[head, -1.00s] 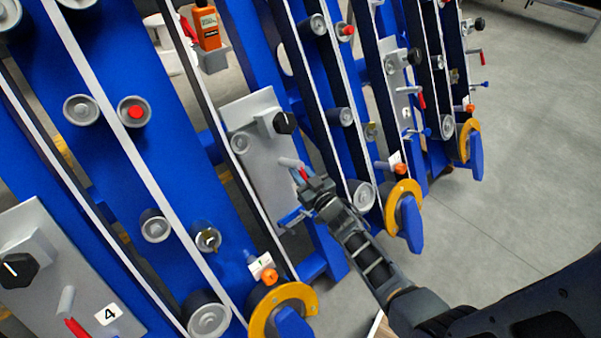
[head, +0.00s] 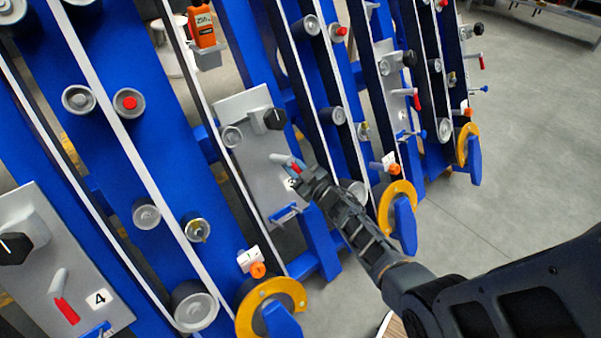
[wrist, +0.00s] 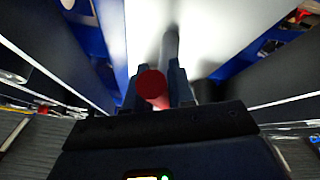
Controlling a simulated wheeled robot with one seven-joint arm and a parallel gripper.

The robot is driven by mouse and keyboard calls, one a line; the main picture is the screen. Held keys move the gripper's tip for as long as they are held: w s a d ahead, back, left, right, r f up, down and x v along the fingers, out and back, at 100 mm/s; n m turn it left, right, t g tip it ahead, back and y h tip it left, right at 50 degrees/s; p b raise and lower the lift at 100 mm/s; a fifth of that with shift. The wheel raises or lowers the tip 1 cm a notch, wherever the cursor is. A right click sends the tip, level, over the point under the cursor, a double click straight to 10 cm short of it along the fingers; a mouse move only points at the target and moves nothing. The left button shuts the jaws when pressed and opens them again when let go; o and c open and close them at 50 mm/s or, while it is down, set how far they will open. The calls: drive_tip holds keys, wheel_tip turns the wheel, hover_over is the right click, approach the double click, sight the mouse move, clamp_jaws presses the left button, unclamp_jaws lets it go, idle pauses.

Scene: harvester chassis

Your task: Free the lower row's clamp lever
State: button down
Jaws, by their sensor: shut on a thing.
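A clamp lever with a grey hub (head: 279,158) and red handle (head: 297,166) sits on a grey plate (head: 253,165), left of centre in the head view. My gripper (head: 303,179) is at its red end. In the wrist view, the round red handle end (wrist: 152,86) lies between the two fingers of my gripper (wrist: 155,92), which are shut on it. The lever's grey rod (wrist: 170,47) shows beyond. The fingers partly hide the handle in the head view.
Above the lever is a black knob (head: 275,119); below it is a blue handle (head: 285,213). Plate 4 (head: 45,245) has another red lever (head: 66,310). Orange-yellow discs (head: 272,300) stand along the lower edge. Open grey floor (head: 500,180) lies to the right.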

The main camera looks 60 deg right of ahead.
drive_tip(key=shift+w+d+r+n+g+y+p, duration=0.1)
drive_tip(key=shift+d+r+n+g+y+p, duration=0.3)
drive_tip(key=shift+n+y, duration=1.35)
drive_tip(key=shift+w+d+r+n+g+y+p, duration=0.15)
drive_tip(key=shift+n+y+p, duration=0.5)
drive_tip(key=shift+n, duration=2)
drive_tip(key=shift+d+r+n+g+y+p, duration=0.35)
drive_tip(key=shift+n+y, duration=0.95)
drive_tip(key=shift+n, duration=0.9)
drive_tip(key=shift+f+n, duration=0.1)
drive_tip(key=shift+n, duration=0.2)
drive_tip(key=c, duration=1.1)
unclamp_jaws()
drive_tip(key=shift+o, duration=0.2)
drive_tip(key=p+v, duration=0.2)
drive_tip(key=v, duration=0.5)
drive_tip(key=shift+s, duration=0.4)
drive_tip(key=shift+a, duration=0.1)
